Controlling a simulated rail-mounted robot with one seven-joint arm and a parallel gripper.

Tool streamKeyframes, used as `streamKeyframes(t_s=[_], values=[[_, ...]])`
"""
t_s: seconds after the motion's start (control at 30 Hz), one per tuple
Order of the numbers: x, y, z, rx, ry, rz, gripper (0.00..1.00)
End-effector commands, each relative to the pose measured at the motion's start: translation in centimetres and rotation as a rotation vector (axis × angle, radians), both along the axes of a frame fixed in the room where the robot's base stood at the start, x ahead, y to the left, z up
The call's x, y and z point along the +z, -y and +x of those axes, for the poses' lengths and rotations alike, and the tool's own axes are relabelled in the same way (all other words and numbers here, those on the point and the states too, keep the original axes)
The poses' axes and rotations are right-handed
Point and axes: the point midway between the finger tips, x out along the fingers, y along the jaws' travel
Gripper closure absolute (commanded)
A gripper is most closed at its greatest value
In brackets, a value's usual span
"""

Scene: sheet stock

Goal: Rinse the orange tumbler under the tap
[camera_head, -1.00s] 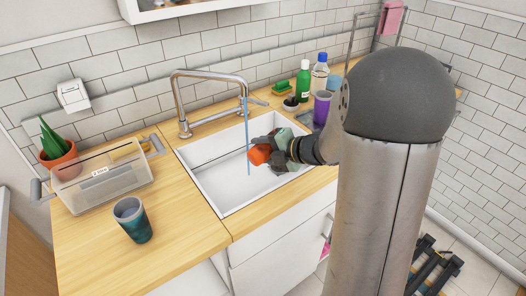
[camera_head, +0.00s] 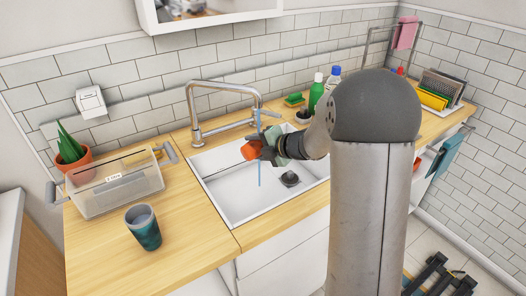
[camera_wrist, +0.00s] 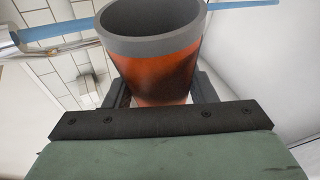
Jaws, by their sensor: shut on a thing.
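The orange tumbler (camera_head: 250,151) is held above the white sink (camera_head: 225,203), just left of the water stream in the head view. My gripper (camera_head: 264,148) is shut on it. In the wrist view, the tumbler (camera_wrist: 158,70) has a grey rim and stands between the two dark fingers of my gripper (camera_wrist: 158,93); its mouth shows at the top. The metal tap (camera_head: 192,108) stands behind the sink, and a thin blue water stream (camera_head: 259,177) falls from its spout. The stream (camera_wrist: 240,5) shows both sides of the tumbler in the wrist view; whether water enters it I cannot tell.
A teal tumbler (camera_head: 144,229) stands on the wooden counter (camera_head: 190,245) left of the sink. A clear bin (camera_head: 112,190) and a potted plant (camera_head: 72,157) are behind it. Green (camera_head: 316,95) and clear bottles stand behind my arm. A dish rack (camera_head: 440,90) is far right.

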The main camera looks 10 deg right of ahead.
Motion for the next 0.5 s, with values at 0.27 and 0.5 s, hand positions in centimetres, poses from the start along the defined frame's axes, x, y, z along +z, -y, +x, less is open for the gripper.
streamKeyframes(t_s=[0.27, 0.5], values=[[0.1, -1.3, 2.6, 0.001, 0.001, 0.000, 0.81], [0.1, -1.9, 4.1, 0.000, 0.001, -0.001, 0.81]])
